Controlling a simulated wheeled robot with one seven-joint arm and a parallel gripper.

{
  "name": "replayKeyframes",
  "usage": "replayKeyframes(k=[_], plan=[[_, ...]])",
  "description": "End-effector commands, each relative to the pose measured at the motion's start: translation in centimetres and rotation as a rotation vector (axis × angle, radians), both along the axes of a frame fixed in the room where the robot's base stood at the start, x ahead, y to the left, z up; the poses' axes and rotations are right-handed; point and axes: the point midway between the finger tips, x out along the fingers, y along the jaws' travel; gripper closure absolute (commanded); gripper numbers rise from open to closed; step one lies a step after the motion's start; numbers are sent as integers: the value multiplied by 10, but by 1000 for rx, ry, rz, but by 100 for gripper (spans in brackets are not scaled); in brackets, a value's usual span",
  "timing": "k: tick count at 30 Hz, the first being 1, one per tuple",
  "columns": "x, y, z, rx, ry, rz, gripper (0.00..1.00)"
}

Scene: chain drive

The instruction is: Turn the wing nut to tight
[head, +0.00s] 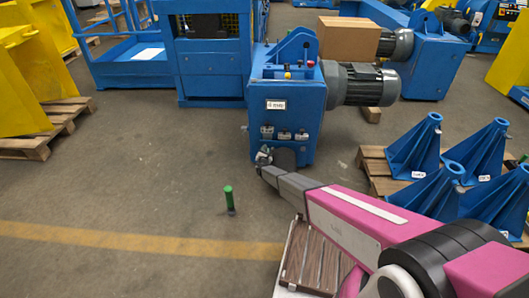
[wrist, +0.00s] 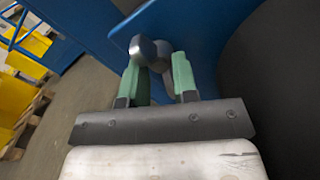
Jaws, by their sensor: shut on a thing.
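The wing nut (wrist: 146,50) is a grey metal piece with rounded wings, in front of a blue plate (wrist: 195,25) in the wrist view. My gripper (wrist: 158,72) is shut on it, with one pale green finger on each side. The fingers hide part of the nut, and I cannot tell how tight it is. In the head view my gripper (head: 264,157) is at the lower front of the blue drive housing (head: 286,95), and the nut is too small to make out there.
A dark round part (wrist: 275,85) fills the right of the wrist view, close to my gripper. A grey motor (head: 368,84) juts right from the housing. Blue cone-shaped stands (head: 415,148) sit on a pallet at right. A green-topped post (head: 229,198) stands on open floor at left.

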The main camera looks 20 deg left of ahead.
Motion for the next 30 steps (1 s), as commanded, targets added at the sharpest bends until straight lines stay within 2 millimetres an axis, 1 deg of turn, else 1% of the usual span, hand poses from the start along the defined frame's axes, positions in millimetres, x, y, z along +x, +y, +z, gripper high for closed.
replayKeyframes(k=[7,8,15,24,30], plan=[[-1,0,0,226,55,0,97],[-1,0,0,253,62,0,100],[-1,0,0,449,109,0,100],[-1,-1,0,614,149,0,100],[-1,-1,0,665,160,-1,100]])
